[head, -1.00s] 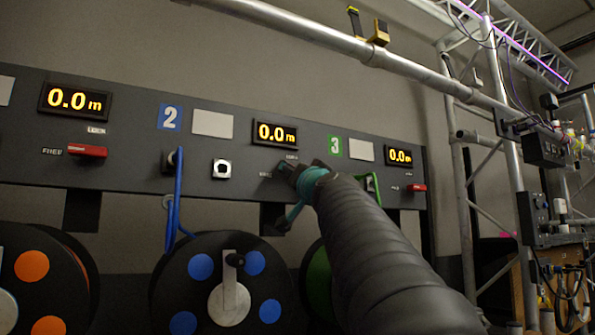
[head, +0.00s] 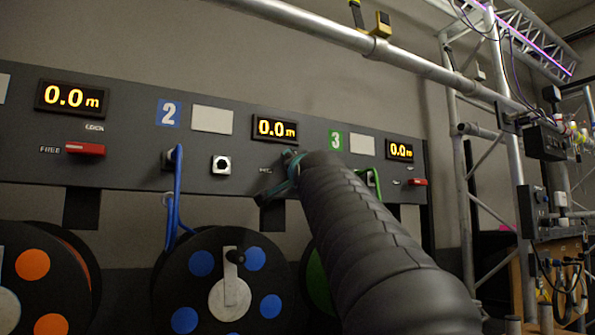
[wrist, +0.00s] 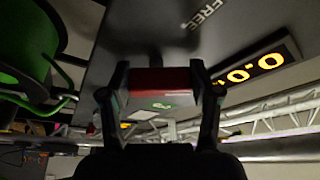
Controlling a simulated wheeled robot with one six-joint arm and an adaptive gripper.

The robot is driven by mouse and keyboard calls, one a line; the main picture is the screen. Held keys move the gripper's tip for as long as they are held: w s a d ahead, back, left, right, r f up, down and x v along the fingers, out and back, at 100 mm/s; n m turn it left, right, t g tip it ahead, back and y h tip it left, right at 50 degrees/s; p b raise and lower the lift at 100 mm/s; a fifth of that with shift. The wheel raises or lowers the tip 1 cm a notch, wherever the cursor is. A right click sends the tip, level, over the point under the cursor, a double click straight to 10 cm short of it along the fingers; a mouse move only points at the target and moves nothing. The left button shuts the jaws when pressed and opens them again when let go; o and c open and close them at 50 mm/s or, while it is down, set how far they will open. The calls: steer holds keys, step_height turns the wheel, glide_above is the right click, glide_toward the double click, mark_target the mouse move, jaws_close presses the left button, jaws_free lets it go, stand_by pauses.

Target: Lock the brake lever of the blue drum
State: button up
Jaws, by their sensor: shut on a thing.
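The blue drum (head: 195,320) hangs below the panel in the head view, a black reel with blue spots, under the blue "2" plate (head: 169,113). Its brake lever is hidden behind my gripper (head: 277,180) in the head view, below the middle 0.0 m display (head: 275,128). In the wrist view a red lever (wrist: 160,82) sits between the two fingers of my gripper (wrist: 158,90). The fingers are shut on it from both sides. The "FREE" label (wrist: 205,13) shows beyond it. The lever's exact angle and the LOCK label are not clear.
Drum levers on either side stay red and horizontal: the left one (head: 85,149) and the right one (head: 417,182). A green drum (head: 318,275) is partly behind my arm. A metal pipe (head: 330,33) runs overhead and a truss (head: 478,180) stands at right.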

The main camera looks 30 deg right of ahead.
steer(key=m, duration=0.2)
steer(key=m+g, duration=0.1)
steer(key=m, duration=0.1)
steer(key=shift+g+h, duration=0.3)
steer(key=shift+d+r+m+g, duration=0.1)
steer(key=shift+m+g, duration=0.5)
steer(key=shift+m, duration=1.2)
steer(key=o, duration=1.2)
steer(key=shift+c, duration=0.2)
steer(key=v, duration=1.2)
